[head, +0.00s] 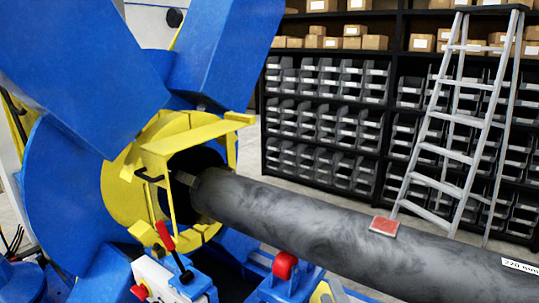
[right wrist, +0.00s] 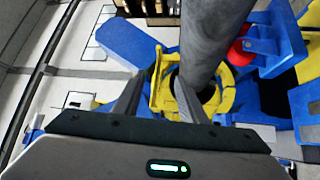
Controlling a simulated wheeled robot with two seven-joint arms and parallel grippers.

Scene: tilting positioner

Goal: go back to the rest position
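My right gripper (right wrist: 159,78) shows in the right wrist view with its two dark fingers apart and nothing between them. Beyond the fingers are the yellow frame (right wrist: 160,92) of the positioner and the grey pipe (right wrist: 207,35). I cannot make out either gripper in the head view; my left gripper is in neither view. The blue positioner (head: 85,75) fills the left of the head view. Its yellow frame (head: 155,165) surrounds the end of the long grey pipe (head: 290,215), which runs down to the right.
A reddish square pad (head: 384,226) lies on the pipe. A red-handled lever (head: 165,236) and a support with a red roller (head: 285,265) are below the pipe. A ladder (head: 458,130) stands before the shelves of bins (head: 330,115). Bare floor shows behind the pipe.

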